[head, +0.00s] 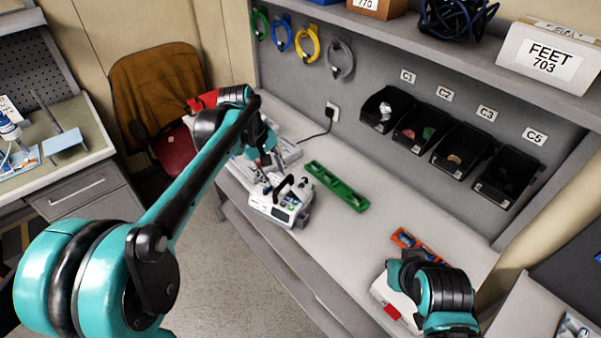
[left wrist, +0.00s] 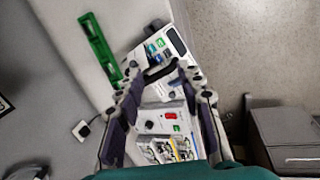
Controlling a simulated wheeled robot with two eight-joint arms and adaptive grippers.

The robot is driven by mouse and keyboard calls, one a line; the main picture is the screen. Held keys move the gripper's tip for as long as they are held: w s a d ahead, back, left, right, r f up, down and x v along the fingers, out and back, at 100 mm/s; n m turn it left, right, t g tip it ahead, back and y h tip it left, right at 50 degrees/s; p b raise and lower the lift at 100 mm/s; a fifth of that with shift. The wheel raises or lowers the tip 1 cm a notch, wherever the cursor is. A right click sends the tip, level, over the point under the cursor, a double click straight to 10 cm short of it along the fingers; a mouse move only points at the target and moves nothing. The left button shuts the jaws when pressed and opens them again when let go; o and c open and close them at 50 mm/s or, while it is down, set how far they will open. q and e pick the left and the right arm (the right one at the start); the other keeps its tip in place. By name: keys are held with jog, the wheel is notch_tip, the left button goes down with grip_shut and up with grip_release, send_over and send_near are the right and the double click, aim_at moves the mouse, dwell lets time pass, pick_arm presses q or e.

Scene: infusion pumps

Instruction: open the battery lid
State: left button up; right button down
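A white infusion pump (head: 283,207) with a dark carry handle stands on the bench. It also shows in the left wrist view (left wrist: 176,43), just beyond my left fingertips. My left gripper (left wrist: 158,74) is open, its two fingers apart, with the pump's dark handle showing between or just beyond the tips; contact cannot be told. In the head view my left gripper (head: 262,163) is above the pump's far end, partly hidden by its arm. My right gripper (head: 405,272) is over a second white device (head: 384,294) with a red part; its fingers are unclear. I cannot pick out the battery lid.
A grey box with a red switch (left wrist: 171,115) lies under my left gripper. A green tray (head: 337,187) and an orange tray (head: 416,244) lie on the bench. Black bins (head: 421,124) line the back panel. The middle of the bench (head: 352,228) is clear.

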pick_arm(q)
jog(key=w+d+f+n+g+p, duration=0.2)
jog(key=w+n+p, duration=0.1)
jog(key=w, duration=0.5)
jog(key=n+g+h+p, duration=0.2)
jog(key=p, duration=0.1)
send_near(301, 183)
jog(key=b+x, duration=0.1)
jog(key=x, duration=0.8)
grip_shut()
